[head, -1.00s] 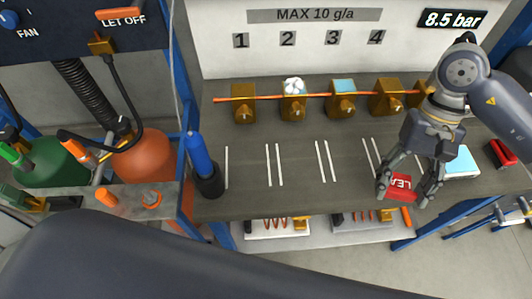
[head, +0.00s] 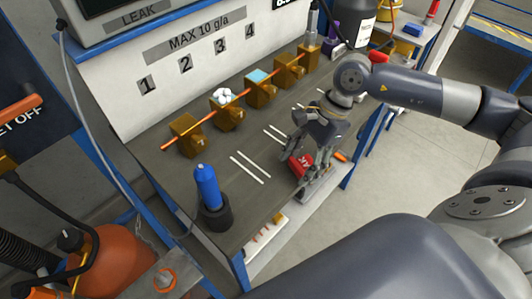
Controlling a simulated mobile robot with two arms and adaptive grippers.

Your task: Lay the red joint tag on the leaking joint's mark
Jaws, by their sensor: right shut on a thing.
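The red joint tag (head: 301,163), with white lettering, is held between the fingers of my right gripper (head: 298,171) near the bench's front edge. The gripper hides part of the tag. Several brass joints stand in a row on an orange pipe. The second joint (head: 227,113) has white foam (head: 223,97) on top, under wall number 2. The third joint (head: 260,92) has a light blue patch on top and no foam. White lines (head: 249,167) painted on the dark bench (head: 150,162) lie in front of the joints. My left gripper is out of view.
A blue bottle in a black holder (head: 212,200) stands at the bench's near left corner. A dark bottle (head: 355,25) stands at the far end. An orange tank (head: 105,262) is at lower left. Bench surface between the painted lines is clear.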

